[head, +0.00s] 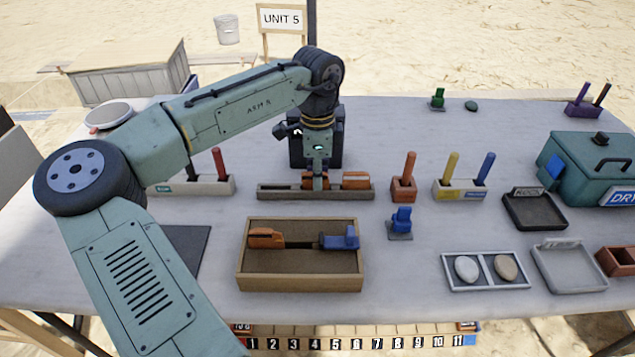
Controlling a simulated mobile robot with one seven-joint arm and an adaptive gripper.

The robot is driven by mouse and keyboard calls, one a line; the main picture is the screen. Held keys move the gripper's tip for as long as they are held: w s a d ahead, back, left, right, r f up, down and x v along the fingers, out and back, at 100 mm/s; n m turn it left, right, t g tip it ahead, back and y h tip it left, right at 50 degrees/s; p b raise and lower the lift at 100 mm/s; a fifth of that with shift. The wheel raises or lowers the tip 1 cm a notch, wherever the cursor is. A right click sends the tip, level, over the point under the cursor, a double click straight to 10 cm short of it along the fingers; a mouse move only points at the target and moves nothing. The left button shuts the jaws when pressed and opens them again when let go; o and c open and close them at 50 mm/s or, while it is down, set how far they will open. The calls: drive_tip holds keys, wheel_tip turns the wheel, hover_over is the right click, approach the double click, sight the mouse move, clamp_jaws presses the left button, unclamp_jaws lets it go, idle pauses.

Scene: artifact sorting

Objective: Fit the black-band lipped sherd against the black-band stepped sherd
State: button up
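A long grey-brown holder (280,192) stands near the middle of the table. Two terracotta pieces with dark parts, which look like sherds, are at it: one (355,180) stands in its right part, and the other (308,181) is at its middle, partly hidden by my gripper. I cannot tell which is lipped and which is stepped. My gripper (317,182) points straight down at the middle piece, its fingertips at that piece's height. The fingers are too small and overlapped to show whether they are open or shut, or whether the two sherds touch.
In front is a wooden tray (300,285) with an orange-and-blue-ended tool. To the right stand an orange block (403,190), a yellow-and-blue peg holder (460,190), a blue block (401,222) and a teal DRY box (590,165). A dark block (330,140) stands close behind my gripper.

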clamp_jaws()
